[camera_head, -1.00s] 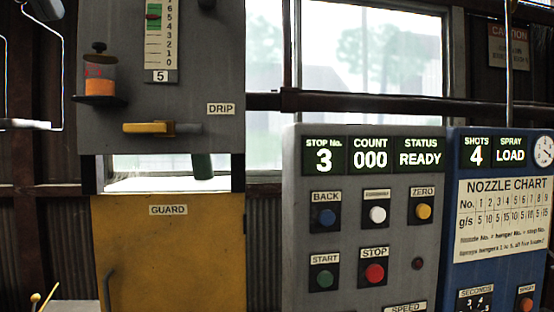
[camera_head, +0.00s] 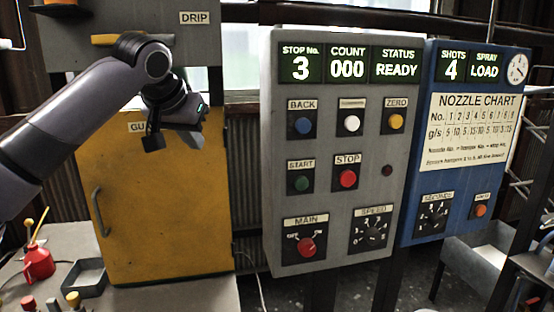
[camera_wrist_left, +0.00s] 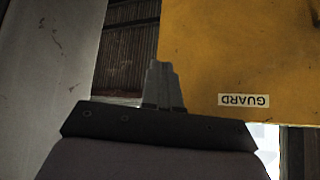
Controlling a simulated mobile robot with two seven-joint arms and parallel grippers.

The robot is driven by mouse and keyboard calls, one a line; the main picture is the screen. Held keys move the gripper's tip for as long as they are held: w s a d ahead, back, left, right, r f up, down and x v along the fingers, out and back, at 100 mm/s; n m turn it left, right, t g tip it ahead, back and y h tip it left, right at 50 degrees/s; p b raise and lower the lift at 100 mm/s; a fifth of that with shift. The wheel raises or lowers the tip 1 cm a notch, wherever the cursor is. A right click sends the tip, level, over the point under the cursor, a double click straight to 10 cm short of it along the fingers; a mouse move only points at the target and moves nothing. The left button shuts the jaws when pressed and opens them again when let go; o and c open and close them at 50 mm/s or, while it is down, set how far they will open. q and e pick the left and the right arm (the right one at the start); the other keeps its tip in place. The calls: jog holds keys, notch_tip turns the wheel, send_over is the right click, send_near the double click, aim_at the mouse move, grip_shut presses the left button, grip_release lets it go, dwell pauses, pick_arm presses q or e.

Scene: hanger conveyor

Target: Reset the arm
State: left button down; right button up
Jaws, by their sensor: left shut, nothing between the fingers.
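My left arm comes in from the left in the head view and reaches in front of the yellow guard door. My left gripper (camera_head: 176,143) is in the air before the top of that door and covers part of its GUARD label. In the left wrist view the gripper's fingers (camera_wrist_left: 162,84) are together, with nothing between them. The yellow guard door (camera_head: 150,215) also fills the upper right of the wrist view (camera_wrist_left: 240,50), its label upside down. My right gripper does not show.
A grey control panel (camera_head: 334,225) reads stop 3, count 000, READY. A blue panel (camera_head: 445,185) stands to its right, reading shots 4, spray LOAD. A red oil can (camera_head: 38,262) and a small tray (camera_head: 85,278) are on the bench at lower left. A yellow DRIP lever (camera_head: 103,40) is above the door.

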pick_arm(q)
jog(key=s+d+f+m+h, duration=0.15)
jog(key=d+f, duration=0.25)
jog(key=f, duration=1)
jog(key=s+d+f+h, duration=0.2)
jog(key=d+f, duration=0.2)
jog(key=f, duration=1.1)
jog(key=s+a+f+t, duration=0.1)
jog(key=s+f, duration=0.9)
jog(key=f, duration=0.3)
jog(key=s+a+f+y, duration=0.1)
jog(key=s+a+f, duration=0.2)
jog(key=s, duration=0.4)
jog(key=s+a+f+n+t, duration=0.1)
jog(key=s+a+f, duration=0.2)
jog(key=s, duration=0.4)
jog(key=s+a+f+y, duration=0.1)
jog(key=s+a+f, duration=0.2)
jog(key=s+a, duration=0.2)
jog(key=shift+s+f+n+t+y, duration=0.25)
jog(key=shift+s+n+t+y, duration=0.1)
jog(key=shift+s, duration=0.85)
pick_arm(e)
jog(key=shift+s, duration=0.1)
pick_arm(q)
jog(key=shift+a, duration=0.1)
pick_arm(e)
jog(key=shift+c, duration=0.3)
